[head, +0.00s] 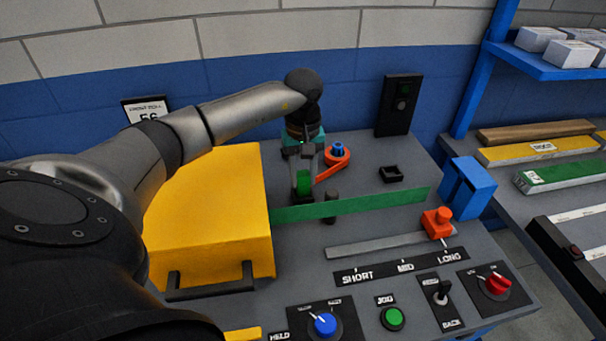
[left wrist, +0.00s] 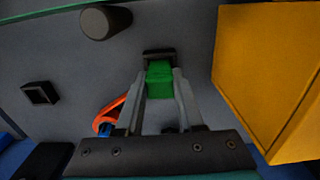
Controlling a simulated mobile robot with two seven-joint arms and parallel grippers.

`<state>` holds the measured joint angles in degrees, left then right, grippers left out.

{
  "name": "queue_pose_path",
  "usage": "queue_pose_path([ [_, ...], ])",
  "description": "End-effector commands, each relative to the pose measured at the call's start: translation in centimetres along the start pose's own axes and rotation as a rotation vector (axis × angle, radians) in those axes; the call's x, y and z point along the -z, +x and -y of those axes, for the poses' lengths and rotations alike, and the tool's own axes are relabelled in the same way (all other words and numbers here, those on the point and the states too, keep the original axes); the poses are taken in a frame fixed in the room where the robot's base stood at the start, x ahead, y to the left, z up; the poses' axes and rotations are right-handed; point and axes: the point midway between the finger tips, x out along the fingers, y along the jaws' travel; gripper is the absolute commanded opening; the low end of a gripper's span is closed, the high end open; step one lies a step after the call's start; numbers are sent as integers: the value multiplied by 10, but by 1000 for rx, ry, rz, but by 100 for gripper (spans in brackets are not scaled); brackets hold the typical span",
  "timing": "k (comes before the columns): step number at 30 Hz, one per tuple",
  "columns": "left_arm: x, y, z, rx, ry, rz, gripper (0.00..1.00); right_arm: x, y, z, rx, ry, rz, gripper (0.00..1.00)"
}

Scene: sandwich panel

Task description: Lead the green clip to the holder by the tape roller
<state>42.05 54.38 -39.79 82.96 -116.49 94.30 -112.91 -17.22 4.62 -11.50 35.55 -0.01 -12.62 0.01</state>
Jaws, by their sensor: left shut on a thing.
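My left gripper (head: 304,172) is shut on the green clip (head: 304,183), near the right side of the yellow box. In the left wrist view the green clip (left wrist: 160,82) sits between the fingertips of the left gripper (left wrist: 161,88). A small black holder (left wrist: 160,55) shows right at the clip's far end; I cannot tell whether the clip is seated in it. A second black square holder (head: 391,174) stands to the right, empty. The orange roller with a blue hub (head: 337,152) is just right of the gripper. My right gripper is not in view.
The yellow box (head: 215,200) stands close on the left. A green strip (head: 370,203) runs across the panel past a dark post (head: 330,206). An orange stop (head: 437,222), a blue block (head: 468,187) and several controls lie to the front and right.

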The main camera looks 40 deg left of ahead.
Motion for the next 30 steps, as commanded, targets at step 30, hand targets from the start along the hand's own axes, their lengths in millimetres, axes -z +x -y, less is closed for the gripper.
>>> queue_pose_path([
  [30,1,17,0,-1,0,-1,0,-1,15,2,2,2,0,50],
])
